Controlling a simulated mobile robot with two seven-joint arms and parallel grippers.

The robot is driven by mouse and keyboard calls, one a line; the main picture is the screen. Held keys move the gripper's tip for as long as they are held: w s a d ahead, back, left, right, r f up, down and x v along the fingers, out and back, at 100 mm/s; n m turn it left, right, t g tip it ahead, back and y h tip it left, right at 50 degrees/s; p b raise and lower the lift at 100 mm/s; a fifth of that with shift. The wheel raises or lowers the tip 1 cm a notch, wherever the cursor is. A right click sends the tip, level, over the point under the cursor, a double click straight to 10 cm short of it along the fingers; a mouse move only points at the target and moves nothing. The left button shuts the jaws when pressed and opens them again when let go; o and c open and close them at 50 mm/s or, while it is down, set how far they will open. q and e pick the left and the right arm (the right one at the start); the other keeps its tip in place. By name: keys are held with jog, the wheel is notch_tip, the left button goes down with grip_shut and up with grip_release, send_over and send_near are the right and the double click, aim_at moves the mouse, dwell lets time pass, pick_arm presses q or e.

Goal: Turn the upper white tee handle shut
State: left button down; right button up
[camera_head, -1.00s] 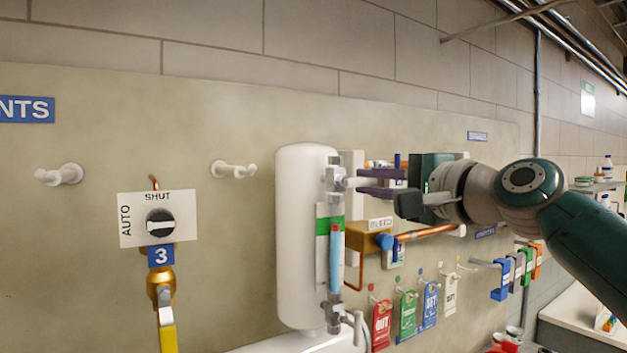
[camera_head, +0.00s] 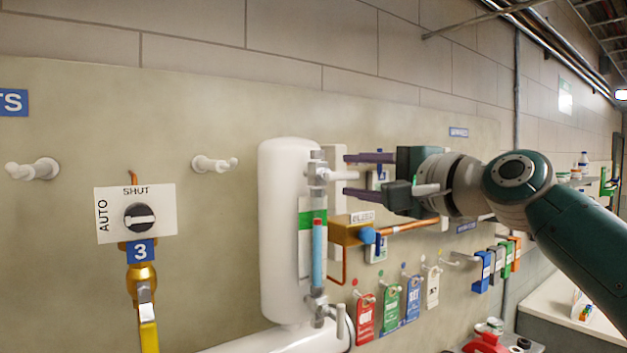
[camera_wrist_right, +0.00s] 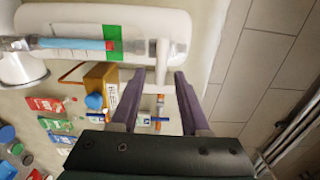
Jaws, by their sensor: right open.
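The upper white tee handle (camera_head: 336,175) sticks out sideways from the upper fitting of a sight glass, on the front of a white tank (camera_head: 285,225). In the right wrist view it is a pale bar (camera_wrist_right: 163,62) between the fingertips. My right gripper (camera_head: 350,174) is open, one purple finger above the handle's end and one below. It also shows in the wrist view (camera_wrist_right: 160,76), with gaps beside the handle; I cannot tell whether either finger touches it. A lower white handle (camera_head: 341,320) hangs at the bottom fitting. My left gripper is not seen.
A brass block with a blue knob (camera_head: 366,236) and copper pipe sits just below my right gripper. Coloured tags (camera_head: 389,306) hang lower down. A selector plate (camera_head: 136,212) and yellow-handled valve (camera_head: 148,335) are at the left.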

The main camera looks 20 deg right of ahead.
jog(key=b+v, duration=0.4)
jog(key=v, duration=0.5)
jog(key=shift+a, duration=0.1)
jog(key=s+a+f+n+g+h, duration=0.15)
jog(key=s+f+n+g, duration=0.35)
jog(key=f, duration=0.6)
jog(key=s+a+f+n+g+h, duration=0.1)
jog(key=s+a+f+n+g, duration=0.15)
jog(key=s+f, duration=0.6)
jog(key=s+f+n+g+h, duration=0.3)
jog(key=s+f+n+g, duration=0.3)
jog(key=s+f, duration=0.6)
jog(key=s+n, duration=0.2)
jog(key=s, duration=0.3)
jog(key=shift+n, duration=0.35)
jog(key=shift+a+h, duration=0.1)
jog(key=shift+h, duration=0.15)
